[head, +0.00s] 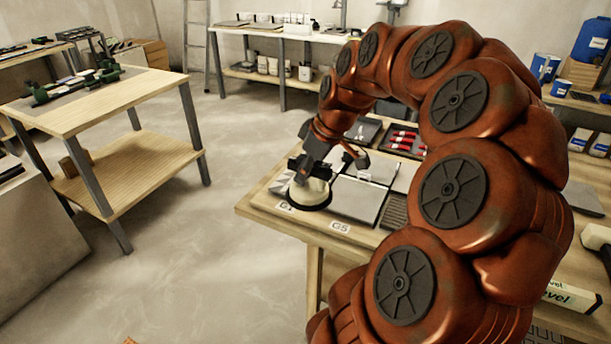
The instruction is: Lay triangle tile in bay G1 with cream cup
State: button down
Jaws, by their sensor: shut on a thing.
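My gripper (309,168) is shut on the cream cup (310,190), a pale round body with a wide black rim at its bottom. The cup is low over the near left corner of the workbench, just behind a white label (284,206) that seems to read G1, its right part partly covered. A pale piece with triangular shapes (281,185) shows just left of the cup. I cannot tell whether it is the triangle tile. What lies under the cup is hidden, and I cannot tell whether the cup touches the surface.
A grey tile (357,199) lies right of the cup, behind label G5 (340,227). A dark ribbed piece (395,211) is farther right. A dark tray with red-handled tools (404,139) stands behind. My arm hides much of the bench's right side. Floor left of the bench is clear.

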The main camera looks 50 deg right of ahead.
jog(key=shift+r+p, duration=0.35)
jog(key=shift+r, duration=1.6)
